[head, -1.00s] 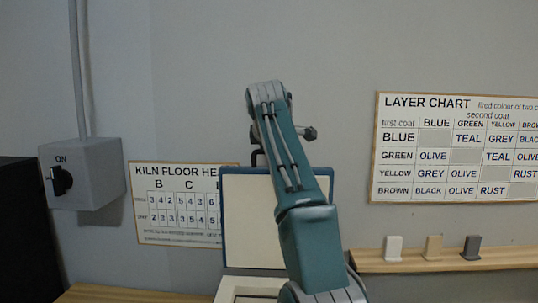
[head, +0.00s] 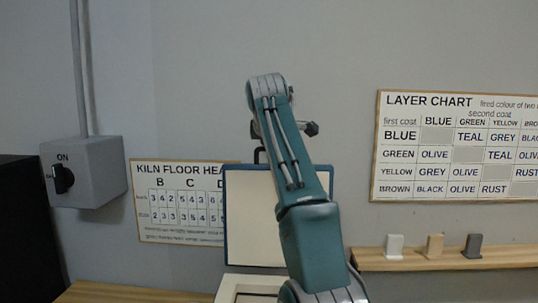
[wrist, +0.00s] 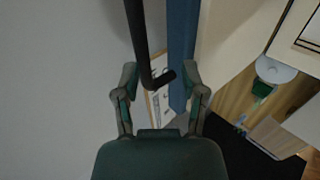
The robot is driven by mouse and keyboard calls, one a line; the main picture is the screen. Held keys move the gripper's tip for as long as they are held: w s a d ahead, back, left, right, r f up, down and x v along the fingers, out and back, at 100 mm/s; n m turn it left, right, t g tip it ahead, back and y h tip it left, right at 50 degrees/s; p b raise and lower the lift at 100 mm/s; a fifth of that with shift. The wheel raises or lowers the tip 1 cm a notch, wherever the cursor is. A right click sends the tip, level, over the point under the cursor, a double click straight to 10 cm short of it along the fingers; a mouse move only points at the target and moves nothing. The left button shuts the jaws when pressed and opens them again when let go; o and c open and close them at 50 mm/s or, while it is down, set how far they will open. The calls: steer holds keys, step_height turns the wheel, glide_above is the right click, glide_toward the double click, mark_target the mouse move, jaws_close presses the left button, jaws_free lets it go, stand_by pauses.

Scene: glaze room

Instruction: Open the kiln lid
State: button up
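The kiln lid (head: 255,220) stands upright in the head view, its cream inner face towards me with a dark blue rim. My arm covers its right part. The lid's black handle (wrist: 138,30) shows in the wrist view beside the blue lid edge (wrist: 182,50), and its bent end reaches between my fingers. My gripper (wrist: 160,76) is open, with a finger on each side of the handle's end and no clear grip on it. In the head view only a dark bit of the gripper (head: 309,129) shows past the arm.
A grey switch box (head: 85,172) marked ON is on the left wall. A shelf (head: 445,257) with several small tiles is at right, below the layer chart (head: 455,148). A kiln floor chart (head: 180,203) hangs left of the lid. A dark block (head: 25,230) stands far left.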

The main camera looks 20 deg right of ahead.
steer(key=s+a+r, duration=0.1)
steer(key=s+a, duration=0.3)
steer(key=s, duration=0.8)
steer(key=shift+s+a, duration=0.25)
steer(key=shift+a, duration=0.1)
stand_by(0.4)
steer(key=s+f+m+g+y, duration=0.1)
steer(key=s+f+m, duration=0.6)
steer(key=s+f, duration=0.6)
steer(key=s+f+m+g+y, duration=0.2)
steer(key=s+f+m, duration=0.5)
steer(key=s+f, duration=0.6)
step_height(320, 180, down, 6)
steer(key=shift+s+a+f, duration=0.15)
steer(key=shift+s+a, duration=0.2)
steer(key=shift+a, duration=0.05)
